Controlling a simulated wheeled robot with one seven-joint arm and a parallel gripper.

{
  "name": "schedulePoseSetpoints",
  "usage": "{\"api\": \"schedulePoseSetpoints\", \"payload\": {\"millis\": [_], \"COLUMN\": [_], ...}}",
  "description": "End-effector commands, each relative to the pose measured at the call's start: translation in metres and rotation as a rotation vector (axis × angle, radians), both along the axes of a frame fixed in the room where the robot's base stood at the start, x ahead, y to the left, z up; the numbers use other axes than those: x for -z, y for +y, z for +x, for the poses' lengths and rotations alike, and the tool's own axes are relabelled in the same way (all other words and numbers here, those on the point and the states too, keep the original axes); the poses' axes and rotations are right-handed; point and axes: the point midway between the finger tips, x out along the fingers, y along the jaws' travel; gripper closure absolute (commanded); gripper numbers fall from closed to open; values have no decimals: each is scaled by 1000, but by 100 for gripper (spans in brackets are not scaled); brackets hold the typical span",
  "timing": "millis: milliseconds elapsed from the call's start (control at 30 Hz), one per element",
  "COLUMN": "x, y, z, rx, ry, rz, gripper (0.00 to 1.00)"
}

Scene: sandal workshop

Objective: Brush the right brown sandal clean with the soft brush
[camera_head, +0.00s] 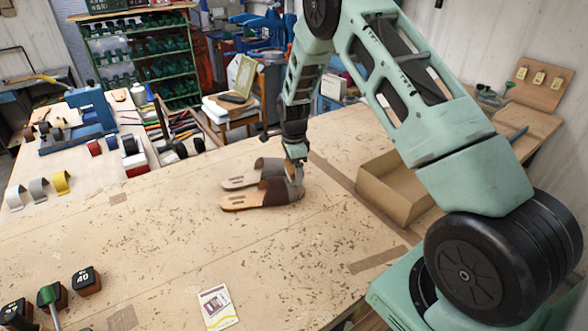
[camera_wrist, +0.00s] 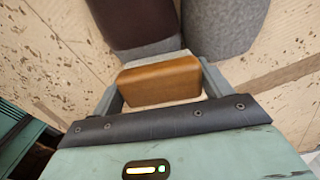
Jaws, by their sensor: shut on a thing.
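Two sandals lie side by side on the workbench in the head view, toes to the left. The nearer sandal (camera_head: 243,201) has a tan sole and a dark brown upper; the farther sandal (camera_head: 238,182) has a greyer brown upper. In the wrist view a dark brown upper (camera_wrist: 122,22) is at top left and a grey part (camera_wrist: 225,28) at top right. My gripper (camera_head: 296,168) is over the heel end of the sandals. It is shut on the soft brush (camera_wrist: 160,82), an orange-brown wooden block with a pale edge. I cannot tell whether the bristles touch a sandal.
An open cardboard box (camera_head: 383,202) stands to the right of the sandals. A small card (camera_head: 216,307) lies near the front edge, with dark weight-like blocks (camera_head: 86,280) at front left. Colored strap pieces (camera_head: 62,183) lie at far left. The bench around the toes is clear.

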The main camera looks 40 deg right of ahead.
Motion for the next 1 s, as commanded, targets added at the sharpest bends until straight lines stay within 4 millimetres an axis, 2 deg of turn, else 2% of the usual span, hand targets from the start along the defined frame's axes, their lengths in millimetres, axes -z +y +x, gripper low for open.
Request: {"api": "schedulePoseSetpoints", "payload": {"millis": [267, 800, 1000], "x": [2, 2, 2], "y": [1, 8, 9], "z": [-2, -24, -26], "rx": [-1, -1, -1], "ry": [1, 3, 3], "rz": [0, 1, 1], "gripper": [45, 45, 45]}}
